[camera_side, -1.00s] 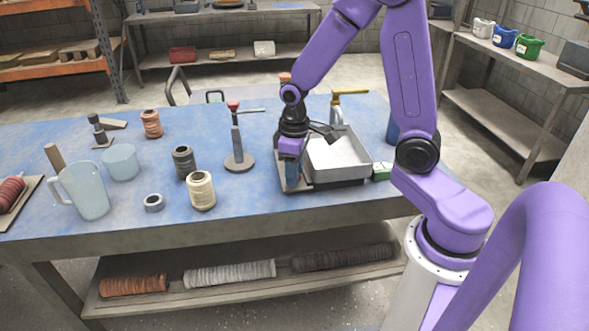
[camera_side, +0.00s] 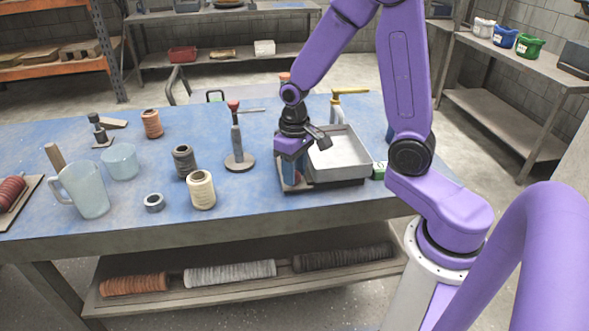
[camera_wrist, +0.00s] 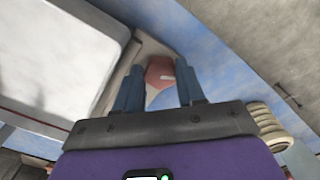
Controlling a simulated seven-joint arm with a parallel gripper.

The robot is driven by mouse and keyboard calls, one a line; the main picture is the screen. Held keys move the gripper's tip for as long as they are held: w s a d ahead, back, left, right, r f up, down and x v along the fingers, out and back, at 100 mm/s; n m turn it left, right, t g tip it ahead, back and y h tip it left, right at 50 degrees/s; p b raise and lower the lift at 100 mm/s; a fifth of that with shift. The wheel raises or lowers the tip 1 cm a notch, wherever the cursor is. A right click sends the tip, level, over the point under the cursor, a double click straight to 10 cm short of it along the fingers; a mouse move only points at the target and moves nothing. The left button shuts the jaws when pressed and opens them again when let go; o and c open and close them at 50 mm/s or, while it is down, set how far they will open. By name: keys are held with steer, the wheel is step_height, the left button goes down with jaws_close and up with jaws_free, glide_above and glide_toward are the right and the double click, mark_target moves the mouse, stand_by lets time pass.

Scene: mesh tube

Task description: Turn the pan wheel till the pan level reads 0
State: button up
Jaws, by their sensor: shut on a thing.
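The pan wheel (camera_wrist: 160,74) is a red knob with a pale mark, between my two blue fingers in the wrist view. My gripper (camera_wrist: 158,88) is shut on it; it also shows in the side view (camera_side: 290,182), at the near left corner of the pan. The fingers hide part of the wheel. The pan (camera_side: 341,157) is a pale grey, open rectangular tray on a dark base, and its edge fills the left of the wrist view (camera_wrist: 60,60). A small green-edged box (camera_side: 380,170) sits right of the pan; any reading on it is too small to make out.
A yellow-handled tap or lever (camera_side: 348,92) stands behind the pan. Left of my gripper are a red-topped stand (camera_side: 237,150), a cream spool (camera_side: 201,190) and a dark spool (camera_side: 184,161). A glass jug (camera_side: 84,190) is farther left.

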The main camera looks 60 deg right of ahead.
steer(key=o, duration=1.1)
steer(key=shift+c, duration=0.2)
steer(key=shift+r, duration=0.15)
step_height(320, 180, up, 17)
steer(key=shift+r, duration=0.1)
